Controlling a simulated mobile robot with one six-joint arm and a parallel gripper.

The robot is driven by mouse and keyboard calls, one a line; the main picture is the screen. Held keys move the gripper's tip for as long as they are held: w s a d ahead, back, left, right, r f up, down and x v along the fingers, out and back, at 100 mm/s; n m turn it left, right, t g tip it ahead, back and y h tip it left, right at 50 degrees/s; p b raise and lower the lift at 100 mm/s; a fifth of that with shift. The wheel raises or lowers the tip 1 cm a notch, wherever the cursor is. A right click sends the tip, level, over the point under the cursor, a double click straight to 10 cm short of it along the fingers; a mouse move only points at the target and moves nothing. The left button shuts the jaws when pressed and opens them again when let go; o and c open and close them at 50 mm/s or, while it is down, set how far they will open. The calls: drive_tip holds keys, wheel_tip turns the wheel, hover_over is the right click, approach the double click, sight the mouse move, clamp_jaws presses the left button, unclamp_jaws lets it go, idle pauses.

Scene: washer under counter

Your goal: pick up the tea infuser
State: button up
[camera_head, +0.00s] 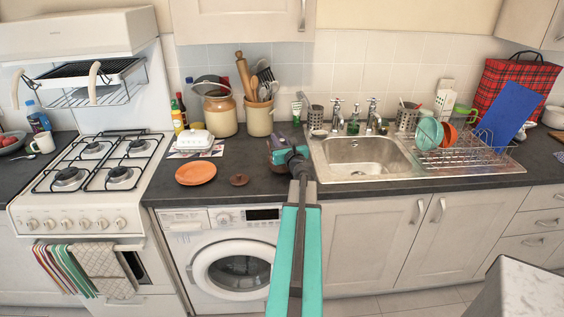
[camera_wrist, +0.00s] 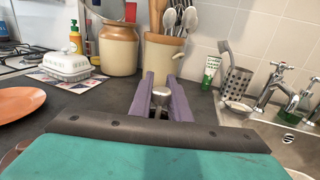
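My gripper (camera_wrist: 161,82) reaches over the dark counter, left of the sink, with its two purple fingers apart. A small silver metal piece (camera_wrist: 161,97) with a flared top, apparently the tea infuser, lies between the fingers in the wrist view. It fills most of the gap, but I cannot tell whether both fingers touch it. In the head view my gripper (camera_head: 276,142) is in front of the utensil crock, and my own arm hides the area around the infuser.
A cream utensil crock (camera_wrist: 161,54) stands just beyond the fingertips. A larger jar (camera_wrist: 118,50), white butter dish (camera_wrist: 68,68) and orange plate (camera_wrist: 18,102) are to the left. A green tube (camera_wrist: 210,72), metal cutlery holder (camera_wrist: 236,85) and sink (camera_head: 362,151) are to the right.

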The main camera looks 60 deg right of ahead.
clamp_jaws()
wheel_tip(320, 180, up, 10)
idle(0.8)
idle(0.5)
